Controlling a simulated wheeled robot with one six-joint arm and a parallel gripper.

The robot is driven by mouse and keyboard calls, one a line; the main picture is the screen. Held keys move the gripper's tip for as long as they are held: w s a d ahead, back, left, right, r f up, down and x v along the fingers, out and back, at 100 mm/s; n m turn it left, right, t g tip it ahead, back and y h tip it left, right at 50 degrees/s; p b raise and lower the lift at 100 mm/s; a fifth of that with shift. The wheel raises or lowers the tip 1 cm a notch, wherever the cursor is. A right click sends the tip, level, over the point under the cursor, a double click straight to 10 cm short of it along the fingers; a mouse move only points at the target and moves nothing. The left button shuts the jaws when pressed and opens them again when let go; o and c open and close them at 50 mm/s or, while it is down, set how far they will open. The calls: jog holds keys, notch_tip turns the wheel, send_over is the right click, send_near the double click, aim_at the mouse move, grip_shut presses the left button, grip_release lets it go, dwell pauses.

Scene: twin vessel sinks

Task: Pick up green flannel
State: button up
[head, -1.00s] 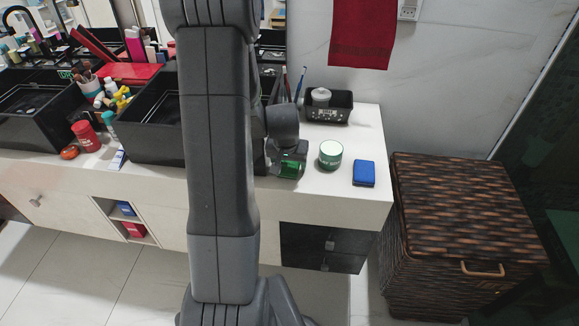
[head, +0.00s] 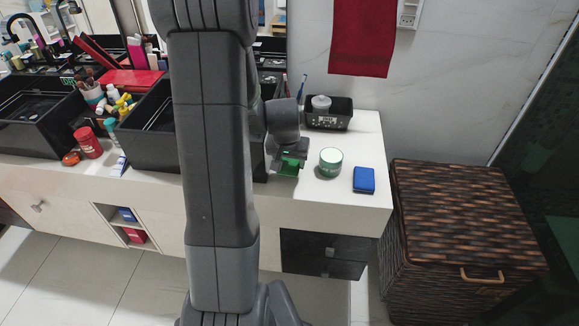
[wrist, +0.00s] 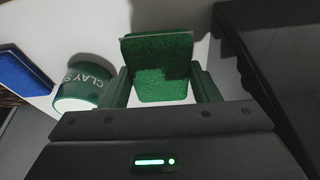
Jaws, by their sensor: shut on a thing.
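The green flannel (wrist: 160,68) is a folded, textured green block between my two fingers in the wrist view. It also shows in the head view (head: 289,165), partly covered by my gripper. My gripper (head: 288,160) is shut on it near the counter's front edge, left of the green-and-white jar. In the wrist view my gripper (wrist: 164,84) has one finger on each side of the flannel. I cannot tell for sure how far the flannel is off the counter.
A green-and-white jar (head: 330,162) stands close to the right of my gripper. A blue folded cloth (head: 364,180) lies further right. A black basket (head: 329,117) is behind. A black sink (head: 150,135) is to the left. A wicker hamper (head: 460,225) stands beside the counter.

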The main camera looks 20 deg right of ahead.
aim_at(290, 162)
notch_tip(290, 162, up, 15)
jog(key=shift+p, duration=0.45)
jog(key=shift+f, duration=0.1)
jog(key=o, duration=0.4)
jog(key=c, duration=0.3)
jog(key=shift+f, duration=0.1)
